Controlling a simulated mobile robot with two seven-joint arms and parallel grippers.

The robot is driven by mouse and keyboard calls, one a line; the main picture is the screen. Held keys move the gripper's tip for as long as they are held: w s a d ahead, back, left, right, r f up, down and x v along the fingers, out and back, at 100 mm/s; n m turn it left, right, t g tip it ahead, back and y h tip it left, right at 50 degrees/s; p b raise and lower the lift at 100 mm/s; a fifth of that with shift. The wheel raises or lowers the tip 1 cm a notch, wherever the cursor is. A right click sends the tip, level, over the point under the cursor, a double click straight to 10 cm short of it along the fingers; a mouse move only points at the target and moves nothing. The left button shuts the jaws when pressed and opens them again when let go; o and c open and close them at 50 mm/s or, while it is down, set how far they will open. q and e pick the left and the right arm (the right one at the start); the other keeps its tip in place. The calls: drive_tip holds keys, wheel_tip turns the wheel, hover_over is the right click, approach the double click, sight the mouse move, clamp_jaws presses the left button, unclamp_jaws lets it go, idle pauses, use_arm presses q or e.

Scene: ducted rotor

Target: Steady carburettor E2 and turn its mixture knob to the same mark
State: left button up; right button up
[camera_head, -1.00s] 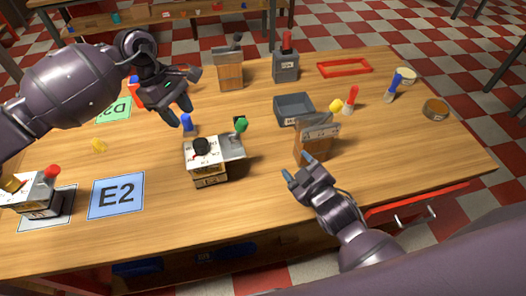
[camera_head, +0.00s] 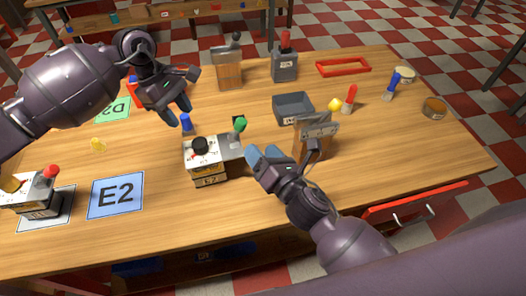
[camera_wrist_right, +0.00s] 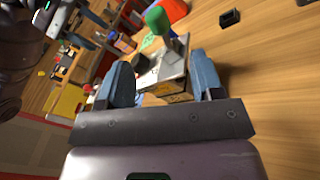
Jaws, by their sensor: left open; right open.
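Carburettor E2 (camera_head: 207,170) stands upright near the middle of the table. It has a black knob (camera_head: 200,145) on its marked top and a green-tipped lever (camera_head: 239,124) on its right side. My right gripper (camera_head: 267,154) is open and empty, just right of E2. My left gripper (camera_head: 178,116) is open above the table, behind and left of E2. The marks are too small to read.
A blue E2 card (camera_head: 116,197) lies left of E2, and another carburettor (camera_head: 32,194) stands at far left. A wooden block with a grey top (camera_head: 314,138) stands beside my right gripper. A grey tray (camera_head: 293,108) is behind.

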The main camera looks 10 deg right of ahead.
sight(243, 129)
drive_tip(key=w+a+n, duration=0.1)
drive_tip(key=w, duration=0.2)
drive_tip(key=w+a, duration=0.1)
drive_tip(key=w, duration=0.2)
drive_tip(key=w+a+n, duration=0.1)
drive_tip(key=w, duration=0.3)
drive_tip(key=shift+a+n, duration=0.3)
drive_tip(key=shift+a, duration=0.1)
clamp_jaws()
idle(0.4)
idle(0.7)
